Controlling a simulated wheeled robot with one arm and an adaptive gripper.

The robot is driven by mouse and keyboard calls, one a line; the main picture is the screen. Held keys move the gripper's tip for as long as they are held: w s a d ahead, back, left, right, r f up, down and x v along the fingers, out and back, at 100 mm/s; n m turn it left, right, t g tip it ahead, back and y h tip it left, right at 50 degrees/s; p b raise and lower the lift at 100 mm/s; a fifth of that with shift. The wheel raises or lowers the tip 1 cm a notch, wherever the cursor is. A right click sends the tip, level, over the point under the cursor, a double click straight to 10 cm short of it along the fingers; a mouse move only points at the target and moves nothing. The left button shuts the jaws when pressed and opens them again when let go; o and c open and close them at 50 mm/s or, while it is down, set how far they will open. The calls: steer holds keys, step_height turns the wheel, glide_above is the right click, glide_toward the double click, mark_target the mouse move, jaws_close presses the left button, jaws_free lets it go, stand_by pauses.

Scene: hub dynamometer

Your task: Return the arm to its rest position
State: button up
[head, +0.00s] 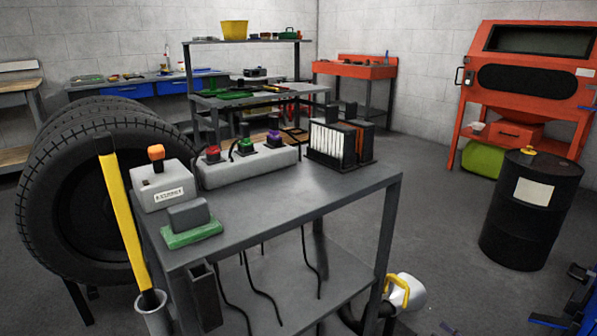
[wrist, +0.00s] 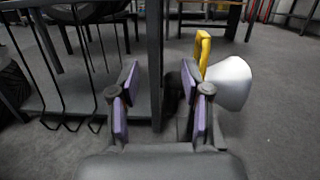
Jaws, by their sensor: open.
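My gripper (wrist: 160,82) shows in the wrist view with its two purple-padded fingers spread apart. Nothing is between the fingers except the view of a grey table leg and the floor beyond. A white cone-shaped thing with a yellow handle (wrist: 230,82) is just beyond the right finger, which overlaps part of it; I cannot tell whether they touch. In the head view the same white thing (head: 406,292) is low beside the grey table's right leg.
The grey metal table (head: 300,205) bears a socket strip (head: 250,168), a grey box with an orange knob (head: 163,185) and a finned block (head: 335,143). Tyres (head: 75,200) stand at left. A black drum (head: 530,215) stands at right. Floor between table and drum is mostly clear.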

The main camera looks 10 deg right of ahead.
steer(key=w+a+r+n+g+y+p, duration=0.15)
steer(key=a+r+n+g+p, duration=0.25)
steer(key=a+r, duration=0.5)
steer(key=w+a+r+n+g+y+p, duration=0.1)
steer(key=a+r+n+g+y+p, duration=0.25)
steer(key=a+r, duration=0.55)
steer(key=s+a+r+n+g+h+p, duration=0.1)
steer(key=s+a+r+n+g+p, duration=0.3)
steer(key=a+r, duration=0.45)
steer(key=s+a+r+n+g+h+p, duration=0.1)
steer(key=s+a+r+n+g+p, duration=0.3)
steer(key=r, duration=0.7)
steer(key=s+a+r+n+g+h+p, duration=0.2)
steer(key=s+a+r+n+h+p, duration=0.15)
steer(key=s+r, duration=0.35)
steer(key=s+a+r+n+g+h+p, duration=0.3)
steer(key=s+a+r+p, duration=0.15)
steer(key=s+r, duration=0.3)
steer(key=s+d+r+n+t+h+p, duration=0.1)
steer(key=s+d+r+n+h+p, duration=0.2)
steer(key=s+r+p, duration=0.2)
steer(key=s+d+r+n+t+h+p, duration=0.1)
steer(key=s+d+r+n+h+p, duration=0.2)
steer(key=s, duration=0.7)
steer(key=shift+d+r+n+h+p, duration=0.4)
steer(key=shift+r+h+p, duration=0.35)
steer(key=shift+r+p, duration=0.65)
